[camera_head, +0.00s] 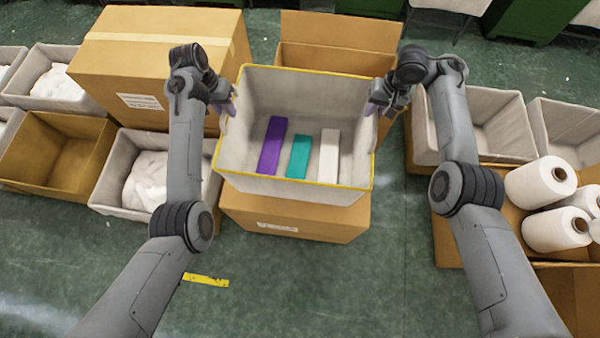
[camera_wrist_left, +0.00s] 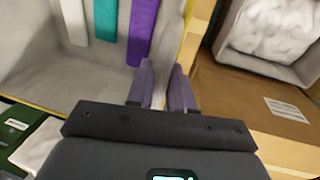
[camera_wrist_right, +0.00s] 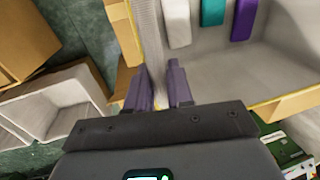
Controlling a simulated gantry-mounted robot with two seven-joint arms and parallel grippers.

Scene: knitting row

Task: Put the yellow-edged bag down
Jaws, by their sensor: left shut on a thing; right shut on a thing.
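The yellow-edged bag (camera_head: 235,160) is a pale grey open bin with a yellow rim. It holds a purple block (camera_head: 271,146), a teal block (camera_head: 299,157) and a white block (camera_head: 329,156). My left gripper (camera_head: 228,107) is shut on its left wall, and my right gripper (camera_head: 374,107) is shut on its right wall. The wall runs between the fingers in the left wrist view (camera_wrist_left: 166,88) and the right wrist view (camera_wrist_right: 160,85). The bag is over a cardboard box (camera_head: 290,222); whether it touches the box cannot be told.
A large closed carton (camera_head: 150,60) stands at the back left, and an open carton (camera_head: 340,45) behind the bag. White yarn cones (camera_head: 541,183) lie at right. Green floor in front is clear.

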